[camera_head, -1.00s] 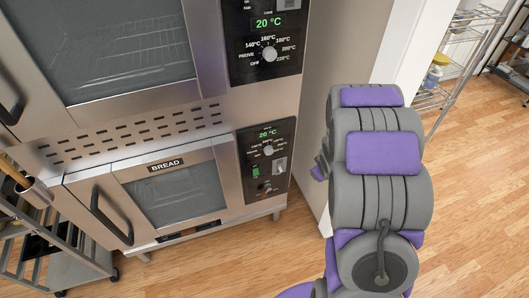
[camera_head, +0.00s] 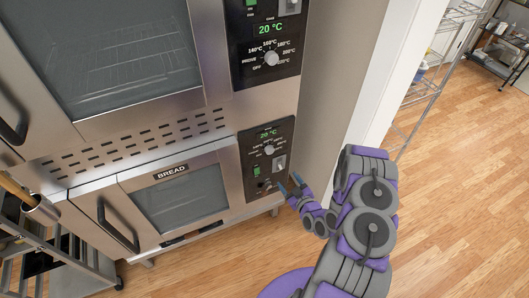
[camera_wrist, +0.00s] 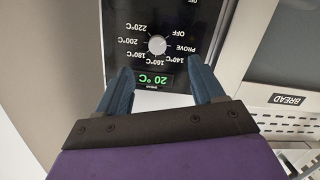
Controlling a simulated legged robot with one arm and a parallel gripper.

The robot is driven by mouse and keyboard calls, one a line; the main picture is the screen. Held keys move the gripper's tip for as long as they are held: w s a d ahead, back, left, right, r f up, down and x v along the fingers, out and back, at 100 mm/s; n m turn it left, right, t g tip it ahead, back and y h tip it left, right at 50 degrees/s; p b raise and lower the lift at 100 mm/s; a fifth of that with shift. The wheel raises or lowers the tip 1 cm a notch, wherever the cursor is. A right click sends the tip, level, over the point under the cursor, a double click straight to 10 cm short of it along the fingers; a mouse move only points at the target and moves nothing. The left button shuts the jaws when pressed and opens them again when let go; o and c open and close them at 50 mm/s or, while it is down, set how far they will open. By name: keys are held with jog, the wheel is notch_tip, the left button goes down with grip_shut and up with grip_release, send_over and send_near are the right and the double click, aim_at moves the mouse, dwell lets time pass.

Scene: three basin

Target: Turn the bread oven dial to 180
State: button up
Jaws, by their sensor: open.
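The bread oven (camera_head: 228,176) is the lower oven, with a BREAD label on its door. Its dial (camera_head: 269,150) is a small round knob on the black control panel, below a green 20 °C display. In the wrist view the panel appears upside down, and the pale dial (camera_wrist: 157,45) is ringed by OFF, PROVE and 140 to 220 °C. I cannot tell its exact pointer direction. My gripper (camera_head: 290,183) is open and empty, right of and below the dial in the head view. In the wrist view my gripper (camera_wrist: 161,68) has its blue fingers spread, with the dial beyond and between their tips.
An upper oven has a similar dial (camera_head: 271,58) and display. A grey side wall (camera_head: 335,90) stands right of the ovens. A metal rack (camera_head: 60,265) is at lower left and wire shelving (camera_head: 425,90) at back right. The wooden floor at right is clear.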

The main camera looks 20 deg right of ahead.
jog(key=s+a+m+t+h, duration=0.1)
jog(key=t, duration=0.1)
jog(key=b, duration=0.2)
send_near(271, 151)
jog(key=shift+m, duration=0.3)
jog(key=w, duration=0.8)
jog(key=shift+w+a+r, duration=0.1)
jog(key=shift+w+a, duration=0.05)
jog(key=shift+w, duration=0.3)
jog(key=shift+c, duration=0.5)
jog(key=c, duration=1)
jog(key=shift+o, duration=0.2)
